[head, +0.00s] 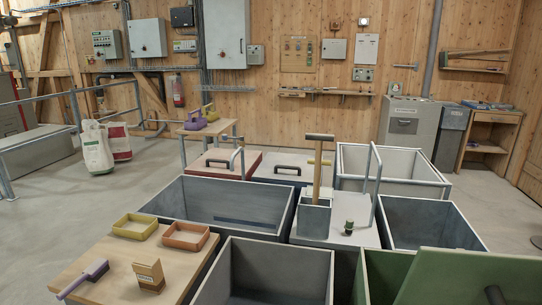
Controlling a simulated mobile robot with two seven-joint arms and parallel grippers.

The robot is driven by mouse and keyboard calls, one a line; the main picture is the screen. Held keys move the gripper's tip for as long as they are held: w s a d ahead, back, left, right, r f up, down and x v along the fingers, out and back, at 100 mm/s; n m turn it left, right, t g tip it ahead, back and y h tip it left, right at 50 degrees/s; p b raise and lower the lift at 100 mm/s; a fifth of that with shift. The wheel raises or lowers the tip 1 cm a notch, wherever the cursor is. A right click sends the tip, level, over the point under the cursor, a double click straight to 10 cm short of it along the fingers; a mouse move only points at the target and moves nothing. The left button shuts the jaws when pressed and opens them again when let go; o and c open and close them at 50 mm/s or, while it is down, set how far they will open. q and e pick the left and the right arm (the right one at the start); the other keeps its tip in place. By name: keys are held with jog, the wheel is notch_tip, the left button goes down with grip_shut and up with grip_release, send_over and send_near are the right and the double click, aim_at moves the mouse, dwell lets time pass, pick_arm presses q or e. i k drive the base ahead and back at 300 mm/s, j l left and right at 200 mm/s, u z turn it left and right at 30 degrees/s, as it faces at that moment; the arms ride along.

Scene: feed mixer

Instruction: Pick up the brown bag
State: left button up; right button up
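A small brown upright object with a dark label near its base, which looks like the brown bag (149,276), stands on the light wooden table (95,262) at the front left. Its top edge is slanted. A purple-handled brush (86,276) lies to its left, apart from it. Yellow (135,226) and orange (186,236) open trays sit behind it on the same table. Neither of my grippers shows in the head view.
Open grey bins (225,203) stand behind and to the right of the table. A green bin with a raised green lid (470,278) is at the front right. White sacks (97,147) stand on the floor at the left. Floor left of the table is clear.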

aim_at(148, 270)
jog(key=l+z, duration=0.1)
jog(key=z, duration=0.35)
jog(key=i+l+z, duration=0.1)
jog(key=z, duration=0.85)
jog(key=u, duration=2.45)
jog(key=l, duration=0.1)
